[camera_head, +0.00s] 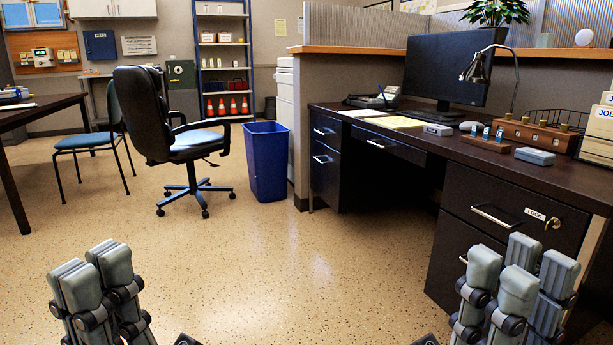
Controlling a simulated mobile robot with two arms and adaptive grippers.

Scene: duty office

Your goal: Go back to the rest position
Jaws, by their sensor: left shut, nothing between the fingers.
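My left gripper (99,282) shows at the bottom left, its grey fingers pointing up. It is shut with nothing between the fingers. My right gripper (520,280) shows at the bottom right, in front of the desk drawers, with its fingers also pointing up. Its fingers overlap in this view, so I cannot tell whether it is open or shut. I see no object in it. The lower parts of both grippers are cut off by the picture's bottom edge.
A dark desk (465,152) with a monitor (445,70) and lamp (478,68) stands at the right, close to my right gripper. A blue bin (267,165), a black office chair (150,115) and a dark table (30,112) stand further back. The floor between the grippers is clear.

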